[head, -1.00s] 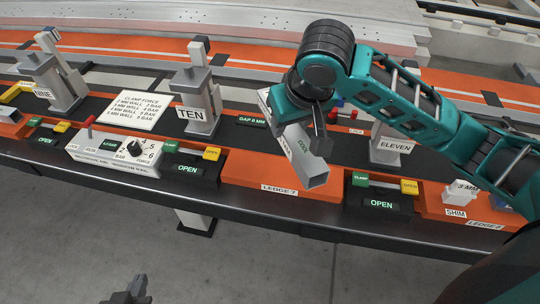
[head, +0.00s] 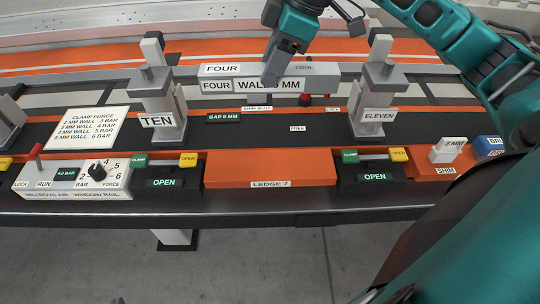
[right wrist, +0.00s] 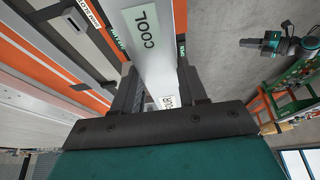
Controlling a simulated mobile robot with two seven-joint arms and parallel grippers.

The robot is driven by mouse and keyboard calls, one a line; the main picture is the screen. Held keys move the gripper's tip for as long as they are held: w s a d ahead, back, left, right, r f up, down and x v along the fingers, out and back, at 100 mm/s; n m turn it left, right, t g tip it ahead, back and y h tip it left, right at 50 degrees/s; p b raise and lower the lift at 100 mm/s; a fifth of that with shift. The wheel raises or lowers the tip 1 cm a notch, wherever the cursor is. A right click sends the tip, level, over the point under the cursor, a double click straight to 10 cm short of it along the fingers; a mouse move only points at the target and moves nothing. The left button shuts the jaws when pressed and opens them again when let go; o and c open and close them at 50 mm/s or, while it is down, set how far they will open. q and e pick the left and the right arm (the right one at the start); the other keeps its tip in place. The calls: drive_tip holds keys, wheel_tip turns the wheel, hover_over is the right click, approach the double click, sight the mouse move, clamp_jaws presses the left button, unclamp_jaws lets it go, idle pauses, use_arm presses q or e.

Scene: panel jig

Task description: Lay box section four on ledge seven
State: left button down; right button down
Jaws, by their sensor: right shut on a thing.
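Box section four (head: 318,72) is a grey square tube with labels reading FOUR, COOL and a wall size. My right gripper (head: 271,80) is shut on it near its middle and holds it crosswise, between clamp posts ten and eleven in the picture. In the right wrist view the section (right wrist: 148,50) runs between the fingers with its COOL label showing. Ledge seven (head: 270,170) is the orange block at the front, bare on top and apart from the section. Only a dark tip of my left gripper (head: 114,300) shows at the bottom edge.
Post ten (head: 158,100) and post eleven (head: 378,95) stand behind the ledge. Clamp boxes reading OPEN flank it, left (head: 165,182) and right (head: 373,178). A control box (head: 75,180) with a dial is at left. Shim blocks (head: 448,150) are at right.

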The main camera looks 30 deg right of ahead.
wheel_tip(320, 180, down, 16)
drive_tip(key=b, duration=0.3)
drive_tip(key=shift+f, duration=0.15)
wheel_tip(320, 180, down, 3)
drive_tip(key=shift+f+b, duration=0.2)
drive_tip(key=shift+b, duration=0.45)
drive_tip(key=c, duration=0.6)
unclamp_jaws()
drive_tip(key=shift+f, duration=0.1)
